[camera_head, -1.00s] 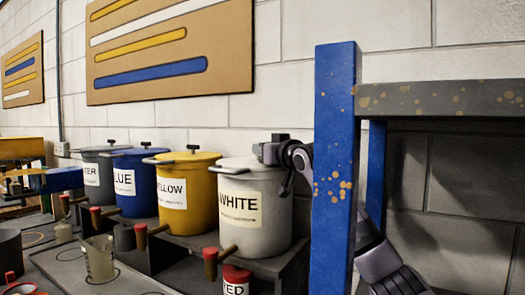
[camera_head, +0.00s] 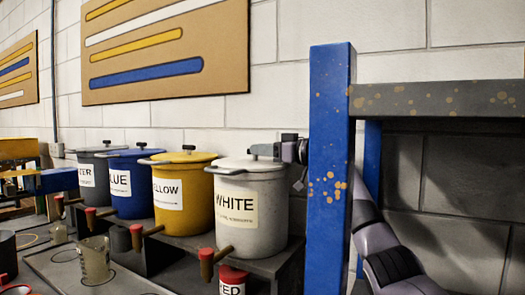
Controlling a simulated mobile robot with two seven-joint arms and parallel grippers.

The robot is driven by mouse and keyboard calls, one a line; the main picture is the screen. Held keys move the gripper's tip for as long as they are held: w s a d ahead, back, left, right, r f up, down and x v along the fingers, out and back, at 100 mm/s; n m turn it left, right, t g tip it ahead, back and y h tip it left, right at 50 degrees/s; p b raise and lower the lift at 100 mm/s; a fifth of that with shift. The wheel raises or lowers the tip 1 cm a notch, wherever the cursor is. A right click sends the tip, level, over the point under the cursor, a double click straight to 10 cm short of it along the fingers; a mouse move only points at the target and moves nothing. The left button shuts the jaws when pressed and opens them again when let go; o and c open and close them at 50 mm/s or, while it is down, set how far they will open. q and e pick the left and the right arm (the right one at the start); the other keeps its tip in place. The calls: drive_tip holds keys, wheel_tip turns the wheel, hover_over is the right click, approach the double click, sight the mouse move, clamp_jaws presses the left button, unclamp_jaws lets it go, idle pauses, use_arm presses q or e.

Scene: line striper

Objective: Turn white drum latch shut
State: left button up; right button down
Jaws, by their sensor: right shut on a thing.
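The white drum (camera_head: 262,225) stands upright at the right end of the row of drums, with a lid on. A short black latch handle (camera_head: 262,150) sits on top of its lid. My right gripper (camera_head: 282,150) is at the right end of this handle, shut on it; the fingertips are small and partly hidden. The blue post hides the wrist behind the gripper, and my right forearm (camera_head: 385,250) shows beyond the post. My left gripper is not in view.
A blue post (camera_head: 330,200) and a grey shelf beam (camera_head: 440,98) stand close on the right. Yellow (camera_head: 183,195), blue (camera_head: 130,190) and grey (camera_head: 92,180) drums stand left of the white one. A red-labelled can (camera_head: 233,280) and a clear cup (camera_head: 94,258) are in front.

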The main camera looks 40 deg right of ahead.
idle(0.5)
drive_tip(key=c, duration=1.1)
unclamp_jaws()
drive_tip(key=shift+s+d+f+b, duration=0.2)
drive_tip(key=shift+s+b, duration=0.1)
drive_tip(key=shift+s, duration=0.1)
drive_tip(key=b+v, duration=0.2)
drive_tip(key=v, duration=0.3)
drive_tip(key=shift+s+d+r+b, duration=0.15)
drive_tip(key=shift+s+b, duration=0.15)
drive_tip(key=shift+s, duration=0.35)
